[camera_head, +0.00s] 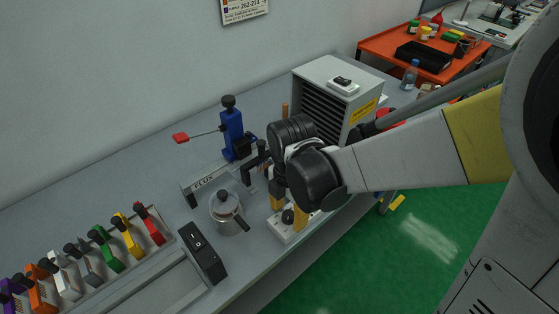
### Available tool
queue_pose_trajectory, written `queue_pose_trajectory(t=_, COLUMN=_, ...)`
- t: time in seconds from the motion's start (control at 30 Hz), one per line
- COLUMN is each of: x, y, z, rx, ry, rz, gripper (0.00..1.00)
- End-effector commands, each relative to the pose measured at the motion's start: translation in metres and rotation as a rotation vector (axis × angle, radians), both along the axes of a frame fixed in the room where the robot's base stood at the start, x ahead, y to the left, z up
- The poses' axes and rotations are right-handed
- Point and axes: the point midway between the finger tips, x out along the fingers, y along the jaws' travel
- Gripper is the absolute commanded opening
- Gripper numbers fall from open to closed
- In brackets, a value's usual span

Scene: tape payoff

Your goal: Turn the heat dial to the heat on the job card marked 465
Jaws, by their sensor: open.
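A small pale box (284,234) sits near the bench's front edge, with a round black knob (288,217) on top that looks like the heat dial. My gripper (288,211) points down right at this knob, with one yellow finger on its left and one on its right. The fingers are open; I cannot tell whether they touch the knob. The dial's marks and pointer are hidden or too small to read. I see no job card marked 465. A wall card (244,9), cut off at the top, shows print that seems to read 262-274.
A steel pot (227,212) with a black handle stands just left of the box. Behind it are a blue clamp post (232,133) and a slatted grey cabinet (321,97). A black switch box (203,253) and a row of coloured holders (107,250) lie left.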

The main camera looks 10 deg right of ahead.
Motion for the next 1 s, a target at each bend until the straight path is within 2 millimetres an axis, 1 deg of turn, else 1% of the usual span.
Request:
queue_pose_trajectory(t=0.03, x=0.0001, y=0.0, z=-0.0038, rx=0.0, ry=0.0, rz=0.0, gripper=0.52)
queue_pose_trajectory(t=0.1, x=0.0001, y=0.0, z=-0.005, rx=0.0, ry=0.0, rz=0.0, gripper=0.52)
queue_pose_trajectory(t=0.33, x=0.0001, y=-0.0001, z=-0.0044, rx=0.0, ry=0.0, rz=-0.001, gripper=0.52)
queue_pose_trajectory(t=0.37, x=0.0001, y=-0.0001, z=-0.0044, rx=0.0, ry=0.0, rz=-0.001, gripper=0.44)
queue_pose_trajectory(t=0.4, x=0.0001, y=-0.0001, z=-0.0044, rx=0.0, ry=0.0, rz=-0.001, gripper=0.32)
queue_pose_trajectory(t=0.47, x=0.0001, y=-0.0001, z=-0.0044, rx=0.0, ry=0.0, rz=-0.001, gripper=0.14)
queue_pose_trajectory(t=0.5, x=0.0001, y=-0.0001, z=-0.0044, rx=0.0, ry=0.0, rz=-0.001, gripper=0.01)
queue_pose_trajectory(t=0.53, x=0.0001, y=-0.0001, z=-0.0044, rx=0.0, ry=0.0, rz=-0.001, gripper=0.0)
queue_pose_trajectory(t=0.77, x=0.0, y=0.0, z=-0.0044, rx=0.0, ry=0.0, rz=-0.011, gripper=0.0)
queue_pose_trajectory(t=1.0, x=-0.0001, y=-0.0001, z=-0.0044, rx=0.0, ry=0.0, rz=-0.094, gripper=0.0)
